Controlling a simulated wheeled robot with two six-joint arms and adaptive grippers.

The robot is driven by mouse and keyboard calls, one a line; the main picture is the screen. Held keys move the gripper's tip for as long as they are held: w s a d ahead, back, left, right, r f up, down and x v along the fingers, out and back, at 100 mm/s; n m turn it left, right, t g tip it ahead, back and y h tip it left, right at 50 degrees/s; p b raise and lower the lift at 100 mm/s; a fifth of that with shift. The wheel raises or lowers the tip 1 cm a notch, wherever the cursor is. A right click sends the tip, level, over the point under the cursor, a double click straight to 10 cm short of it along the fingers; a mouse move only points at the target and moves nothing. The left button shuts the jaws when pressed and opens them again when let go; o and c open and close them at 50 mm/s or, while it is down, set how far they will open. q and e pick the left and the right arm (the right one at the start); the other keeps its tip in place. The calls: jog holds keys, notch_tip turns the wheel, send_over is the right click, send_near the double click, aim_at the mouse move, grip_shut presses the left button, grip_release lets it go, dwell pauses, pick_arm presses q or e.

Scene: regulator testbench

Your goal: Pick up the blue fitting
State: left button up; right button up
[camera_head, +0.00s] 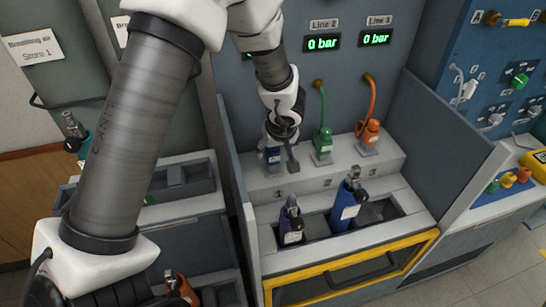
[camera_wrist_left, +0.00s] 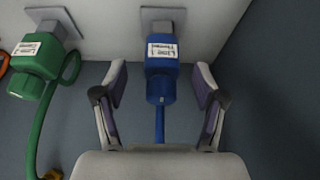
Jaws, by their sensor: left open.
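The blue fitting (camera_head: 273,155) sits on the ledge at position 1, partly hidden by my left gripper in the head view. In the left wrist view the blue fitting (camera_wrist_left: 161,88) has a white label, with a grey plate behind it and a blue hose running from it. My left gripper (camera_head: 281,152) is at the fitting. In the wrist view its fingers are open, one on each side of the fitting, with gaps visible on both sides. My right gripper is not in view.
A green fitting (camera_head: 322,145) and an orange fitting (camera_head: 368,133) with hoses stand to the right on the ledge. A purple bottle (camera_head: 291,226) and a blue bottle (camera_head: 346,205) stand in the lower tray. A grey side wall (camera_wrist_left: 268,95) rises close by.

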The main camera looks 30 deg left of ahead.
aim_at(274, 150)
pick_arm(q)
jog(key=x, duration=0.4)
jog(key=shift+w+a+r, duration=0.15)
jog(key=shift+a, duration=0.2)
jog(key=shift+w, duration=0.1)
jog(key=shift+d+r, duration=0.1)
jog(key=shift+r, duration=0.05)
jog(key=shift+s+d+r, duration=0.15)
jog(key=shift+s, duration=0.1)
jog(key=shift+c, duration=1.3)
jog(key=shift+s+d, duration=0.1)
jog(key=c, duration=0.6)
grip_shut()
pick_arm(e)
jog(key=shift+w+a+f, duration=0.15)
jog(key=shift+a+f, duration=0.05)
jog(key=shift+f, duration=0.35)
